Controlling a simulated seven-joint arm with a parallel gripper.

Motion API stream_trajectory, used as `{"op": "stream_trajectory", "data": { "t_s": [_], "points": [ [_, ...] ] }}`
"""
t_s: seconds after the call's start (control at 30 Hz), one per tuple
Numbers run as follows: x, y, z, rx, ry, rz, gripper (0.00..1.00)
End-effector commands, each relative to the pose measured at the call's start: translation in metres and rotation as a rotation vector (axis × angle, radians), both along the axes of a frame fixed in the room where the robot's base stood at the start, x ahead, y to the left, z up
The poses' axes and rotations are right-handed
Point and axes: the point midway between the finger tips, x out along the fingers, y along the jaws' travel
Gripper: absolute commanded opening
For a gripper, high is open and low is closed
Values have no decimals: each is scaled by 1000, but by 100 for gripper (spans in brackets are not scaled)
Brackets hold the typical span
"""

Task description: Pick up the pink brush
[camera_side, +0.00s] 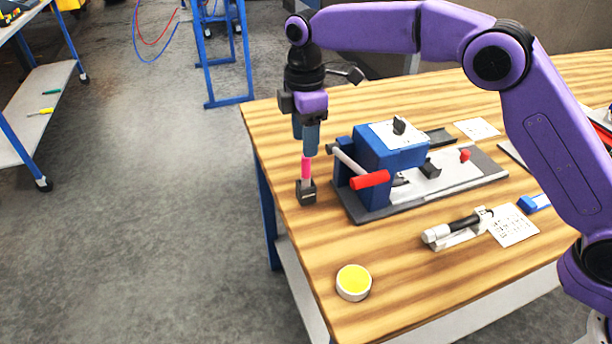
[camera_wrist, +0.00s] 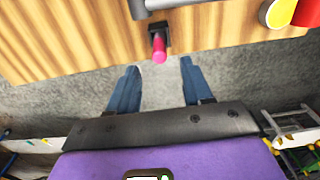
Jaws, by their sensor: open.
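The pink brush (camera_side: 306,168) stands upright in a small black block (camera_side: 307,193) near the left edge of the wooden table. It also shows in the wrist view (camera_wrist: 159,50), seen from its top end, with the black holder behind it. My gripper (camera_side: 306,150) points down at the top of the brush in the side view. In the wrist view the two blue fingers of my gripper (camera_wrist: 158,70) are apart with nothing between them. The brush top lies just beyond the fingertips, roughly centred. The brush's lower end is hidden in the block.
A blue clamp fixture (camera_side: 385,160) with a red-handled lever (camera_side: 370,180) stands close to the right of the brush. A yellow-topped round tin (camera_side: 354,281) sits nearer the front. A black-and-white tool on a stand (camera_side: 455,231) lies right. The front-left tabletop is clear.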

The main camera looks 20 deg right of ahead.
Motion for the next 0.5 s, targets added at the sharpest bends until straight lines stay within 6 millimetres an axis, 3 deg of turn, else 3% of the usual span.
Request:
{"op": "stream_trajectory", "data": {
  "t_s": [0.13, 0.5],
  "points": [
    [-1, 0, -25, -2, 3, 1, 50],
    [0, -2, -54, -2, 3, 0, 50]
  ]
}}
